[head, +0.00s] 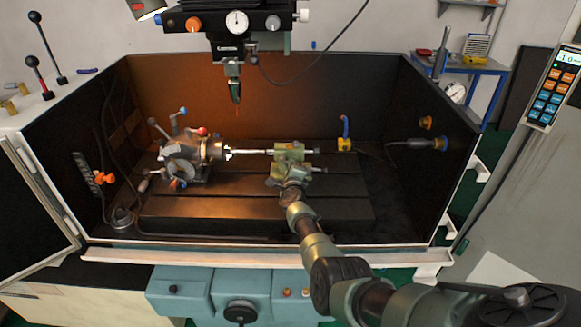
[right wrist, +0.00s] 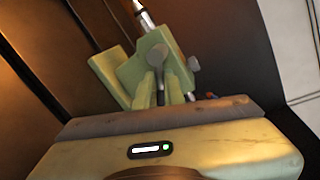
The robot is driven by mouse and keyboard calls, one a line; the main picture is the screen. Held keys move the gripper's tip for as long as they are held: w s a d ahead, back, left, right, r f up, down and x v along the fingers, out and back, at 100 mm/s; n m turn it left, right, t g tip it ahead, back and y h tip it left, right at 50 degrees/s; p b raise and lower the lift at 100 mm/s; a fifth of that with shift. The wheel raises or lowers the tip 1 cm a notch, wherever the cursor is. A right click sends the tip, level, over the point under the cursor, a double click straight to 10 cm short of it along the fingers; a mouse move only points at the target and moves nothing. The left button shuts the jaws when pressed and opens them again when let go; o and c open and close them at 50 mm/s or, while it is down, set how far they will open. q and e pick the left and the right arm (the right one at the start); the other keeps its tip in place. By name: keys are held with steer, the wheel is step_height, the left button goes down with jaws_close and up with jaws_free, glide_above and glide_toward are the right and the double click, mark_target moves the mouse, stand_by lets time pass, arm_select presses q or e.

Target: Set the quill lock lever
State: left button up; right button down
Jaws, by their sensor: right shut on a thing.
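The green tailstock (head: 291,149) stands on the machine table, with a bright shaft running from it to the chuck (head: 188,152) at left. It also shows in the right wrist view (right wrist: 130,72). A grey lever with a rounded end (right wrist: 157,55), seemingly the quill lock lever, stands at the tailstock's near side. My right gripper (right wrist: 160,95) reaches it from the front, its fingers shut on the lever's shank. In the head view my right gripper (head: 289,184) hides the lever's lower part. My left gripper is not in view.
Dark enclosure walls surround the slotted table (head: 255,208). A drill head with a spindle (head: 234,82) hangs above the chuck. Handles stick out around the chuck. A blue and yellow hose fitting (head: 344,142) stands right of the tailstock. The white front rail (head: 200,258) lies beneath my right arm.

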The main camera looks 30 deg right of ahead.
steer(key=shift+f, duration=0.15)
steer(key=c, duration=1.5)
jaws_free()
steer(key=shift+s, duration=0.1)
steer(key=shift+s+a+r+p, duration=0.2)
steer(key=shift+r+p, duration=0.05)
steer(key=shift+p, duration=0.1)
steer(key=p+v, duration=0.3)
steer(key=v, duration=0.4)
steer(key=shift+s+f, duration=0.1)
steer(key=shift+s, duration=0.05)
